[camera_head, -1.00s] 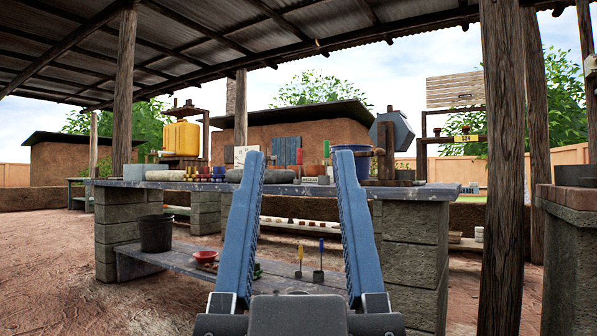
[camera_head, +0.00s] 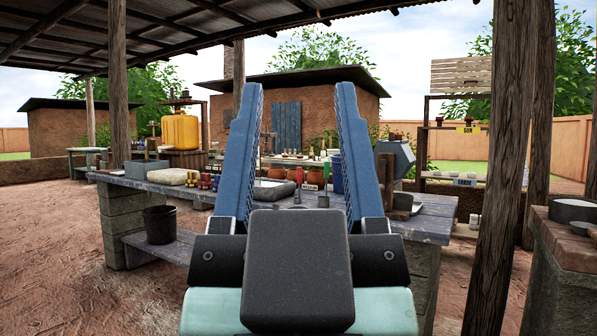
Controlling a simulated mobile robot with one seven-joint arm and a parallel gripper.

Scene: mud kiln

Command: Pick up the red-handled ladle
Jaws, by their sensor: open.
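My gripper (camera_head: 298,155) is open and empty, its two blue fingers raised in front of the bench. The left one (camera_head: 299,178) appears to have a red handle; the right one (camera_head: 326,172) appears green. They are small, and orange-red pots (camera_head: 315,177) behind make the colours hard to separate. My gripper touches neither. My gripper's dark body hides the bench front and most of the lower shelf.
A yellow jerrycan (camera_head: 180,130) stands behind the bench's left end. A black bucket (camera_head: 160,224) is on the lower shelf. A wooden post (camera_head: 497,170) and brick counter (camera_head: 565,240) stand right.

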